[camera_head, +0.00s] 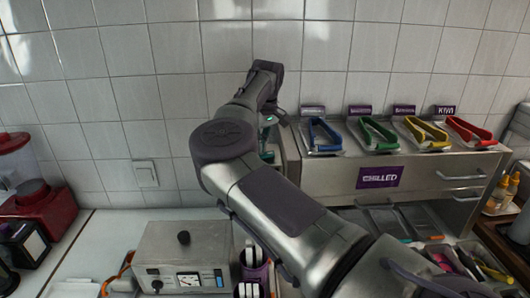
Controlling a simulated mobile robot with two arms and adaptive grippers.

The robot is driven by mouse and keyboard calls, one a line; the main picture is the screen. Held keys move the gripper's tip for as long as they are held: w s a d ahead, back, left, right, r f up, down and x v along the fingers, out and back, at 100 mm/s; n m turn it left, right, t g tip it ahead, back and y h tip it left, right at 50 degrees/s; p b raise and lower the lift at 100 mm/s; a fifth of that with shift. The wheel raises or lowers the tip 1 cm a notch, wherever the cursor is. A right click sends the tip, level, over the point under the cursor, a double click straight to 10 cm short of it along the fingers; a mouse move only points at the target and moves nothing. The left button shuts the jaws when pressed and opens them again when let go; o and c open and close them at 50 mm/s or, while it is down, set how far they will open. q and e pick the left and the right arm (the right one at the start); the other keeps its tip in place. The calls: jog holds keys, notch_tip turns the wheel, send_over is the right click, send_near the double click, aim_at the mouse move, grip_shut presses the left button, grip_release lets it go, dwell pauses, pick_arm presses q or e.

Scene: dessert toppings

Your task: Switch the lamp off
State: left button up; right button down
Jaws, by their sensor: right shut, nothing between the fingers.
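No lamp can be clearly made out in the head view. A white wall switch (145,173) is on the tiled wall at the left. My right arm reaches in from the lower right across the middle. Its gripper (277,113) is near the wall by the left end of the steel cabinet, well to the right of the switch. It is shut with nothing in it and is partly hidden by my own arm. A small green spot shows beside it; I cannot tell what it belongs to. My left gripper is not in view.
A steel cabinet labelled CHILLED (330,180) holds blue, green, yellow and red tongs on top. A metal box (187,248) with a knob and dial stands on the counter. A red appliance (45,210) is at the left. Bare white counter (95,245) lies between them.

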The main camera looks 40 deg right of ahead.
jog(key=shift+r+p, duration=2.1)
jog(key=shift+r, duration=1.1)
jog(key=shift+f, duration=0.1)
